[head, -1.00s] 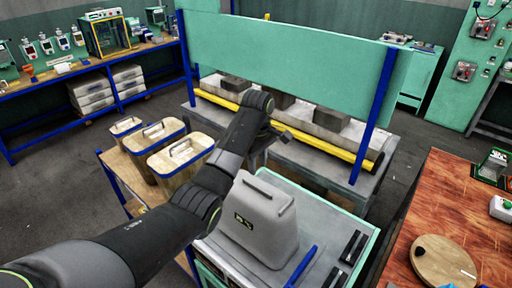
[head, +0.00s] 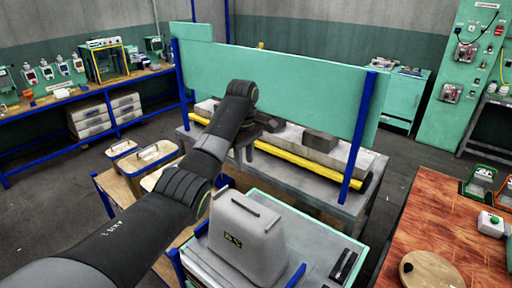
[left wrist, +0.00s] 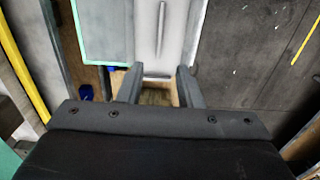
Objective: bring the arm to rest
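My left arm reaches in from the lower left of the head view, with its elbow-like joint high and the left gripper (head: 246,150) hanging low in front of the press table. In the left wrist view the left gripper (left wrist: 158,76) has its two fingers apart with nothing held between them. A pale case with a long handle (left wrist: 158,35) shows beyond the fingertips, apart from them. My right arm and right gripper are not in view.
A grey lidded case (head: 243,240) stands on a green-edged cart. Handled bins (head: 148,156) are partly behind my arm. A green panel (head: 300,88) on blue posts stands over the press table (head: 340,198). A red-brown table (head: 440,225) is at right.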

